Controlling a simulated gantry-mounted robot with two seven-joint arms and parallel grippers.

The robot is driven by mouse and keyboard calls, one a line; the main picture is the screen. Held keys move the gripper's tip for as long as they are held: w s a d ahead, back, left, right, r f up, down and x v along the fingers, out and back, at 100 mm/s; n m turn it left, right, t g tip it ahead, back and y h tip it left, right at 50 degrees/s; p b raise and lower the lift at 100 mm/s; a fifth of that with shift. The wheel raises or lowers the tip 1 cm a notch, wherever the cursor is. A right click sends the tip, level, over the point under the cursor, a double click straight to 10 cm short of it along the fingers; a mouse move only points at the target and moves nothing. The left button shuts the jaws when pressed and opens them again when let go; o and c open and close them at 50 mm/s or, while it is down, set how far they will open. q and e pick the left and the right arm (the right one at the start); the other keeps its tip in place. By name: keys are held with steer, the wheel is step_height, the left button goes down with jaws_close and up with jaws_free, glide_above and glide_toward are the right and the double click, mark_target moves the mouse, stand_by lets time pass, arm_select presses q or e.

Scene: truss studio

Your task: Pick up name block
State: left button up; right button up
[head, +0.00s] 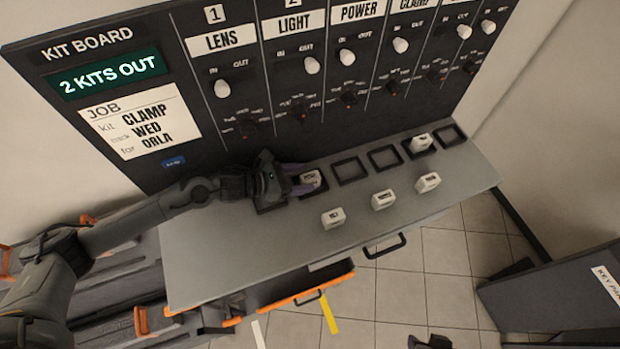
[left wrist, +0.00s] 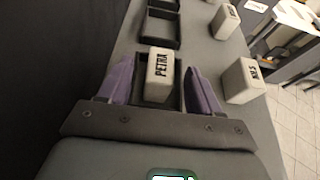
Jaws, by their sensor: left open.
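A pale name block lettered PETRA (left wrist: 160,75) sits in a black square frame on the grey shelf; it also shows in the head view (head: 311,179). My left gripper (left wrist: 159,68) is open, its purple fingers on either side of this block; the gripper also shows in the head view (head: 298,178). I cannot tell whether the fingers touch it. A block that seems to read NILS (left wrist: 242,80) stands in front on the shelf (head: 333,218). Two more blocks, one in the middle (head: 384,200) and one to the right (head: 428,182), stand in that row.
Another block (head: 421,142) sits in a frame farther right; empty frames (head: 349,170) lie between. Behind stands the kit board (head: 150,70) with its job card (head: 140,122) reading CLAMP, WED, ORLA. A dark shape at the bottom edge (head: 430,342) may be my right gripper.

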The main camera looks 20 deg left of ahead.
arm_select(q)
steer(key=shift+x, duration=1.35)
steer(key=c, duration=1.1)
steer(key=shift+o, duration=0.2)
steer(key=shift+r, duration=0.15)
